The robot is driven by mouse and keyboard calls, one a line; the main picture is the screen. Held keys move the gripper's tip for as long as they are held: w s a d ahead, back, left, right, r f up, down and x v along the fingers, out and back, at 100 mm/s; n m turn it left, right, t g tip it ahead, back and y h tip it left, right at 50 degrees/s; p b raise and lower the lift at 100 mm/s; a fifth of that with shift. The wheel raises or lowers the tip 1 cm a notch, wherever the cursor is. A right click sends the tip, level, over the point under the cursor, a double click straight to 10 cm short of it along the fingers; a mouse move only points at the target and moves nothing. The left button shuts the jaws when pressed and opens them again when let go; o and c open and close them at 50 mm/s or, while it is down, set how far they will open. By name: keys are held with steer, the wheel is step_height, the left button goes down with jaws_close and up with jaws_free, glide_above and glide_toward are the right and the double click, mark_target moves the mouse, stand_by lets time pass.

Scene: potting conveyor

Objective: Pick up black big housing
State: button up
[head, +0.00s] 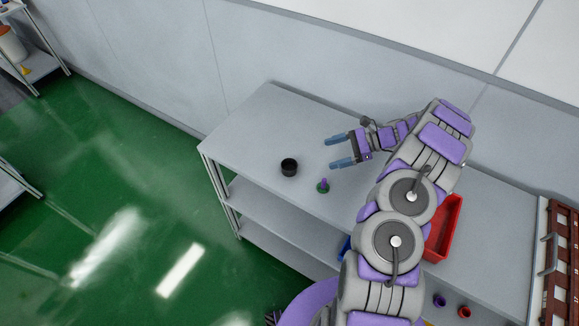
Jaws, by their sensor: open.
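The black big housing (289,167) is a short dark cylinder standing upright on the grey table, left of the middle of the head view. My gripper (336,151) is open, with two blue-grey fingers pointing left toward the housing's side of the table. The gripper is to the right of the housing and apart from it. Nothing shows between the fingers. The whole housing is visible.
A red tray (442,228) is partly hidden behind my arm. Small purple (439,300) and red (464,312) cups stand at the lower right. The table's left end (245,125) is clear.

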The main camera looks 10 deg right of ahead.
mark_target(286, 166)
steer(key=b+x, duration=0.3)
steer(key=x, duration=1.4)
steer(key=shift+a, duration=0.15)
steer(key=shift+c, duration=0.4)
steer(key=c, duration=1)
steer(key=shift+r, duration=0.1)
